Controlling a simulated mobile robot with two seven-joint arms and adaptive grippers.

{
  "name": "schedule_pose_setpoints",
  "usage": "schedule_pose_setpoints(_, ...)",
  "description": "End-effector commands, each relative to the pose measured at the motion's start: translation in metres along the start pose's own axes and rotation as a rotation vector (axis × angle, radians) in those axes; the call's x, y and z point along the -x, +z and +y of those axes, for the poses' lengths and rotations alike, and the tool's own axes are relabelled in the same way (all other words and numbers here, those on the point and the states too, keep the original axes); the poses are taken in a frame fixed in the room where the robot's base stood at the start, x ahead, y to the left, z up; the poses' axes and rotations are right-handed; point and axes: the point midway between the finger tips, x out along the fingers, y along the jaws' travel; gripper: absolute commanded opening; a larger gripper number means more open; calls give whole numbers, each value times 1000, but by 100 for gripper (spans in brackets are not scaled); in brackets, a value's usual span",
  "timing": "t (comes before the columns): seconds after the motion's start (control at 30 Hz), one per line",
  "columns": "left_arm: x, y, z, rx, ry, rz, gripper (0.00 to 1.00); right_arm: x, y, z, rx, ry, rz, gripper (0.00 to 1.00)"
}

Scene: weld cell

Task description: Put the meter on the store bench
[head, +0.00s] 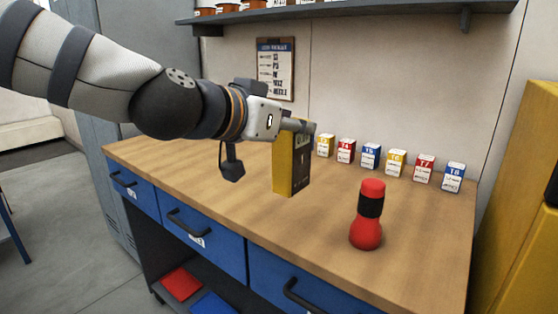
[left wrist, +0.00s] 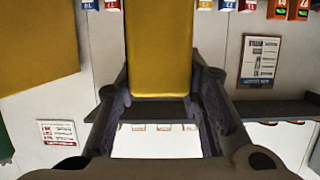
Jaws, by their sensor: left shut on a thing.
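The meter (head: 284,168) is a yellow box with a dark front face. It is upright over the wooden top of the bench (head: 225,205); whether its base touches the wood I cannot tell. My left gripper (head: 297,127) is shut on the meter's upper end. In the left wrist view the meter's yellow body (left wrist: 160,45) sits between the two fingers of my left gripper (left wrist: 160,98). My right gripper is not in view.
A red flashlight-like object (head: 368,215) stands on the bench right of the meter. Several small labelled boxes (head: 396,163) line the bench's back edge. A shelf (head: 350,12) runs along the wall above. Bare wood lies left of the meter and in front.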

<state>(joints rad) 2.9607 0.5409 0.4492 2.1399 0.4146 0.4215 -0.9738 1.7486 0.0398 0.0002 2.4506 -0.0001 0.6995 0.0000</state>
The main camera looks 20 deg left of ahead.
Motion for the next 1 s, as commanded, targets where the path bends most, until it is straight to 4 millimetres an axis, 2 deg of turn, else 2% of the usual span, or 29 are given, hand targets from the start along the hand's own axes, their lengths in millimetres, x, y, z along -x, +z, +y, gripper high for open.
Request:
schedule_pose_setpoints(0.13,-40,6,-28,7,-4,4,0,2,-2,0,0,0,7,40)
schedule_pose_setpoints(0.23,-64,26,-40,7,-2,1,0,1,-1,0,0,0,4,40)
schedule_pose_setpoints(0.33,-82,42,-48,6,-2,-3,0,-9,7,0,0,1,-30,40)
schedule_pose_setpoints(0.53,-98,54,-57,5,-2,0,0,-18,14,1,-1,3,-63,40)
schedule_pose_setpoints(0.7,-108,83,-57,4,0,-1,0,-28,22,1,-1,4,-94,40)
schedule_pose_setpoints(1.0,-106,81,-56,0,-2,7,0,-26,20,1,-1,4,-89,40)
